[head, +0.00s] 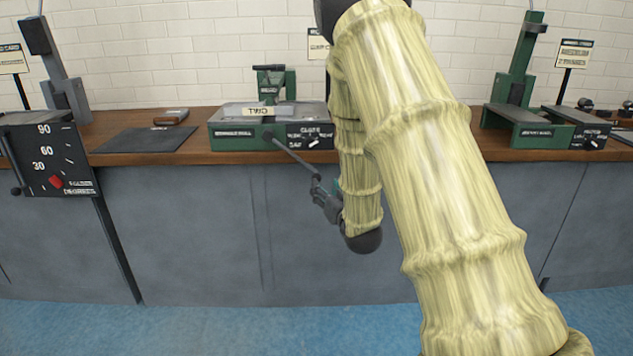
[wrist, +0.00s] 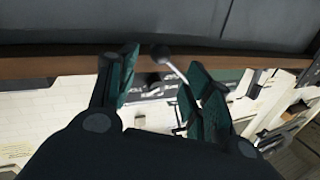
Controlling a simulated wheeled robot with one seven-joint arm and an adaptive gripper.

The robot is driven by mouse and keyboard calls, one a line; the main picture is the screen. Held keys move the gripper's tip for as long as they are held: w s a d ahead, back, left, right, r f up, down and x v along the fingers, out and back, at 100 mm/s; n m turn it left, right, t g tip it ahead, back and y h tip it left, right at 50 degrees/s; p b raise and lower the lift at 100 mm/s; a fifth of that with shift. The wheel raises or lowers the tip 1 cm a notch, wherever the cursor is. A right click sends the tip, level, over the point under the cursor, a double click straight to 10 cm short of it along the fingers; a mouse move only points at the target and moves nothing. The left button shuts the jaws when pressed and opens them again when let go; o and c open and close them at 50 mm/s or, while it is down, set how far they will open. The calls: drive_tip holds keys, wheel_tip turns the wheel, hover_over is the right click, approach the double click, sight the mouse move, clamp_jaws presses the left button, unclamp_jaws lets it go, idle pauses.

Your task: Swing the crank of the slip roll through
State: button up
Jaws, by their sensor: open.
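The slip roll (head: 238,137) is a green machine with a grey top on the middle of the bench. Its crank (head: 292,155) is a thin dark rod slanting down and right from its front, past the bench edge. My gripper (head: 318,185) is at the crank's lower end, in front of the bench. In the wrist view, my gripper (wrist: 162,62) has its two green-padded fingers apart. The crank's dark round knob (wrist: 161,53) and pale rod show between the fingertips. I cannot tell whether either finger touches it. My arm hides the slip roll's right side in the head view.
A black angle-scale panel (head: 50,155) hangs at the left of the wooden bench (head: 190,152). A dark mat (head: 145,139) and a brown block (head: 171,116) lie between it and the slip roll. Another green machine (head: 527,133) stands at right. The floor in front is clear.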

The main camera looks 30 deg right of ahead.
sight(316, 177)
drive_tip(key=b+x, duration=0.1)
drive_tip(key=x, duration=0.7)
drive_tip(key=shift+w, duration=0.25)
clamp_jaws()
